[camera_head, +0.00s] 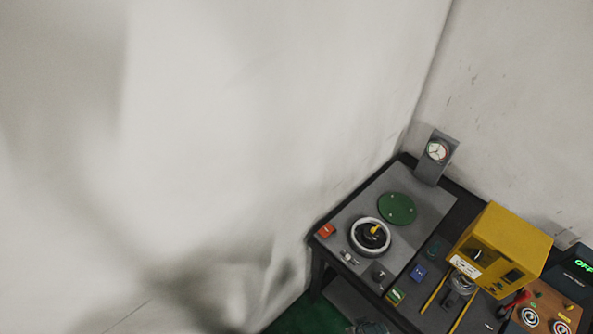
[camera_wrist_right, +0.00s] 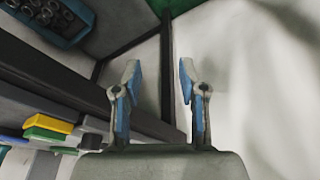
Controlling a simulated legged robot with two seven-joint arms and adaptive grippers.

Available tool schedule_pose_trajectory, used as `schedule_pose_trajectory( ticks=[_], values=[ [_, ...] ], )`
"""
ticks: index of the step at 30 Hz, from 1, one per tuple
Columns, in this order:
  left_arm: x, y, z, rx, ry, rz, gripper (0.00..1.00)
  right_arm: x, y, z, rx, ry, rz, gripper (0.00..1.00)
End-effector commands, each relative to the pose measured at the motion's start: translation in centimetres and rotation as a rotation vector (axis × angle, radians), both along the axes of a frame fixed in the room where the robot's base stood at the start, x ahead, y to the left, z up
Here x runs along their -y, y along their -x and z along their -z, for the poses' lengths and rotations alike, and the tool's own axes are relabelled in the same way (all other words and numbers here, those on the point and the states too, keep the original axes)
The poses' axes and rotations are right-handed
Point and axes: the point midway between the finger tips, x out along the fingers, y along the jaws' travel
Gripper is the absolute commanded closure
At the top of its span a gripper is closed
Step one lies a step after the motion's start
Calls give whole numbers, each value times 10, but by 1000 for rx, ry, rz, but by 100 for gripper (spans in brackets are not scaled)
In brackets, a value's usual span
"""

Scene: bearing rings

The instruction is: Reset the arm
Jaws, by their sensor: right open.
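My right gripper (camera_wrist_right: 160,80) shows in the right wrist view with its two blue-padded grey fingers apart. Nothing is between them. It is beside the edge of the dark workbench, with pale wall and floor behind it. A light ring (camera_head: 355,249) sits around a dark hub with a yellow centre on the grey plate (camera_head: 408,216) in the head view. My left gripper is in neither view, and no arm can be clearly made out in the head view.
A blue bin (camera_wrist_right: 50,20) of dark rings shows in the wrist view. The left side is bare wall.

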Motion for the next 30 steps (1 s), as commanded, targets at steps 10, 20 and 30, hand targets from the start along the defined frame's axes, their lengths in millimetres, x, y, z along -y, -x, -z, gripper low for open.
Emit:
schedule_pose_trajectory(
  ticks=[10, 20, 30],
  values=[
    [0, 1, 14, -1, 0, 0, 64, 3, 37, 177, -80, 7, -12, 58],
    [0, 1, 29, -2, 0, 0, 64, 24, 162, 328, -160, 18, -30, 58],
    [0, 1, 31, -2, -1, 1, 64, 34, 211, 351, -179, 21, -37, 58]
  ],
)
